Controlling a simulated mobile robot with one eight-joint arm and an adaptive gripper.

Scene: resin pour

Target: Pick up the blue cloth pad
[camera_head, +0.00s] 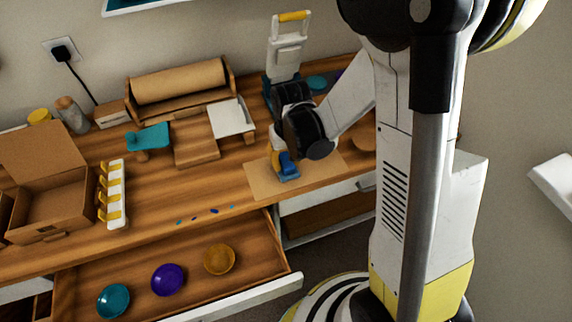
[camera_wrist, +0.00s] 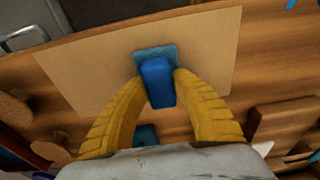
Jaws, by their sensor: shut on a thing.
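The blue cloth pad (camera_wrist: 157,88) is a blue block on a wider, flat blue base. It sits between the two yellow fingers of my gripper (camera_wrist: 158,78) in the wrist view, and the fingers press on its sides. In the head view the pad (camera_head: 287,168) shows below my gripper, over the brown paper sheet (camera_head: 255,182). I cannot tell whether its base touches the sheet or is just above it.
Below the worktop, an open drawer (camera_head: 90,280) holds a teal bowl (camera_head: 113,300), a purple bowl (camera_head: 168,279) and an amber bowl (camera_head: 219,259). A white rack with yellow clips (camera_head: 115,195) and an open cardboard box (camera_head: 58,207) stand left. A paper roll (camera_head: 180,82) stands behind.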

